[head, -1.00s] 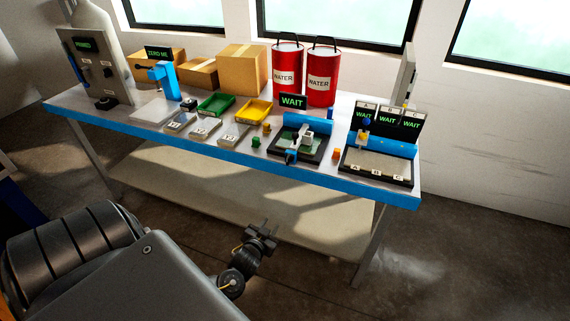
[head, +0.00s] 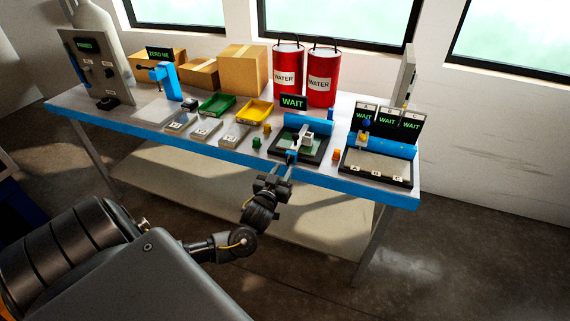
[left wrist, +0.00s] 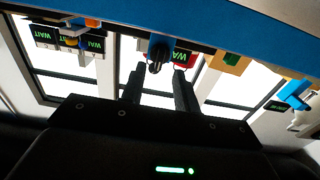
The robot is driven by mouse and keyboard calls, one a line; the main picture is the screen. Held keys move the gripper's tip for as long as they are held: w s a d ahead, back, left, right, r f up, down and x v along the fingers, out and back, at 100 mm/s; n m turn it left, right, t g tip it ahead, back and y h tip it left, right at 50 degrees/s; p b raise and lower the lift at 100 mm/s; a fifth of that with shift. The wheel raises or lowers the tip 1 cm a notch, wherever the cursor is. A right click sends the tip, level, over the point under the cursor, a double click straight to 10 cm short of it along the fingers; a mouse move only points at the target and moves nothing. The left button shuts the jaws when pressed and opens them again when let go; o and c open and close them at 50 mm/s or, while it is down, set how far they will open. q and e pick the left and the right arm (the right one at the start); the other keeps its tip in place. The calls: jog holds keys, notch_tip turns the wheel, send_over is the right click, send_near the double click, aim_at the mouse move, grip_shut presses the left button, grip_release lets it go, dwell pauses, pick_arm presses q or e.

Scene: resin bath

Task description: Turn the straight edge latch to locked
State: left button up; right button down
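The likely straight edge latch is a small blue piece with a dark handle (head: 291,157) on the front edge of the black-framed station, below a WAIT sign (head: 293,102). In the left wrist view the blue-and-dark latch (left wrist: 158,50) shows ahead of the fingertips, roughly between their lines. My left gripper (head: 284,170) is just in front of the table edge, close to the latch. Its two fingers (left wrist: 158,78) are apart with nothing between them; I cannot tell whether they touch the latch. The latch's exact position is partly hidden by the gripper. My right gripper is not in view.
The blue table edge (head: 215,150) runs just beyond my gripper. A three-sign station (head: 378,166) stands to the right. Small green (head: 256,143) and orange (head: 336,155) blocks flank the middle station. The floor in front is clear.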

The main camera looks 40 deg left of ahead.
aim_at(289, 160)
pick_arm(q)
jog(key=shift+x, duration=1.75)
